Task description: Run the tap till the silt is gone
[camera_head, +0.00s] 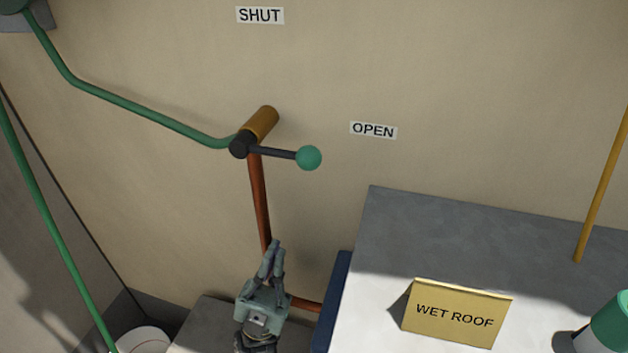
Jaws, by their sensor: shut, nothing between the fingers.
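The tap (262,124) has a brass body and a black hub on the beige wall. Its dark lever (274,152) points right and slightly down, ending in a green ball knob (308,158). The knob is on the side of the OPEN label (373,130), below and left of it; the SHUT label (260,15) is above the tap. My gripper (275,243) is below the lever, fingers pointing up, shut and empty. It stands clear of the knob and overlaps the lower part of a copper pipe (261,205) in the picture. No water or silt is visible.
A green pipe (140,108) runs from the upper left to the tap. A grey block (430,230) at the right bears a WET ROOF sign (456,312) and a green-and-white object (609,325). A white round container (143,341) is cut off at lower left. Wall around the lever is clear.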

